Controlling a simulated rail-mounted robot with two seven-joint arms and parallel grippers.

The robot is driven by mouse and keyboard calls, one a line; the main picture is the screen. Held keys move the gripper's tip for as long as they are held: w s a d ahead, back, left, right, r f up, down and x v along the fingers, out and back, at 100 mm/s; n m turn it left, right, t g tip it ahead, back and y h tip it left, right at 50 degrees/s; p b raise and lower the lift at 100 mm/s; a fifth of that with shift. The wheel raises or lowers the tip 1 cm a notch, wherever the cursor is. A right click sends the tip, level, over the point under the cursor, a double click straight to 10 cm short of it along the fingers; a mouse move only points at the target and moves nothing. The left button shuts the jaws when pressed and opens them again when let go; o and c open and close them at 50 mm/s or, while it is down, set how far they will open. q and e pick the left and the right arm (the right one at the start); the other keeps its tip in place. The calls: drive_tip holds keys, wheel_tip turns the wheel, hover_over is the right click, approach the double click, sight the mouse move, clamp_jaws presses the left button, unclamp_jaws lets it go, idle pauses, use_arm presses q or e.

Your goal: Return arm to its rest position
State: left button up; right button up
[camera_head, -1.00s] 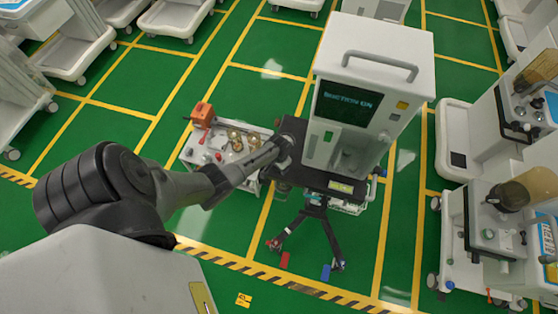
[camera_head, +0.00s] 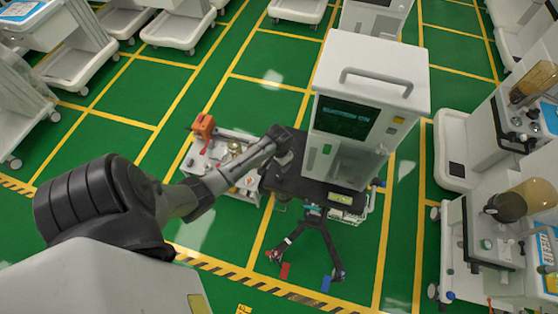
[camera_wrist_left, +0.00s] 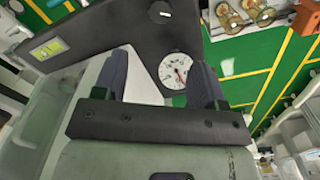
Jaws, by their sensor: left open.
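My left arm reaches in from the left in the camera_head view, its far end over the dark shelf (camera_head: 290,178) beside the white machine (camera_head: 370,65). My left gripper (camera_wrist_left: 162,82) shows in the left wrist view with two dark fingers spread apart and nothing held between them. A round white gauge (camera_wrist_left: 175,70) with a red mark shows beyond the gap between the fingers. The machine's dark screen (camera_head: 346,118) carries teal text that reads like "SUCTION ON". My right gripper is not in view.
A small white cart (camera_head: 217,160) with an orange item (camera_head: 203,125) and brass parts stands left of the machine. Dark legs (camera_head: 315,235) with red and blue pedals spread below the shelf. More carts (camera_head: 485,235) stand right. Green floor is open at lower centre.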

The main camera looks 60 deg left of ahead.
use_arm(q)
drive_tip(key=shift+r, duration=0.3)
idle(0.5)
